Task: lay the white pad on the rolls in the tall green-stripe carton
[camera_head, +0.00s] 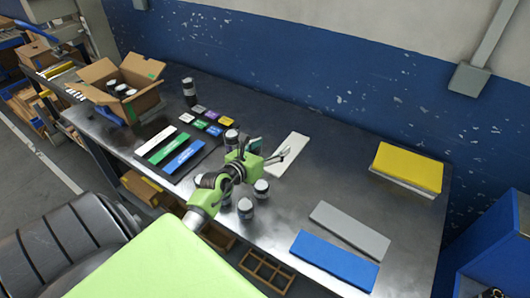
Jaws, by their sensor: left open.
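The white pad (296,141) lies flat on the metal table, a long pale strip right of the middle. My left gripper (286,153) is open over the pad's middle and hides part of it. I cannot tell whether its fingers touch the pad. The carton (149,103) stands open at the table's far left, its flaps spread and a green mark on it. Several dark rolls with pale tops (121,88) show inside it. My right gripper is not in view.
Several rolls (245,208) stand around my left arm, and another (189,90) stands beside the carton. White, green and blue strips (182,158) and small coloured blocks lie left of the arm. Grey (350,230) and blue (334,261) pads lie front right; a yellow-topped stack (408,167) sits far right.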

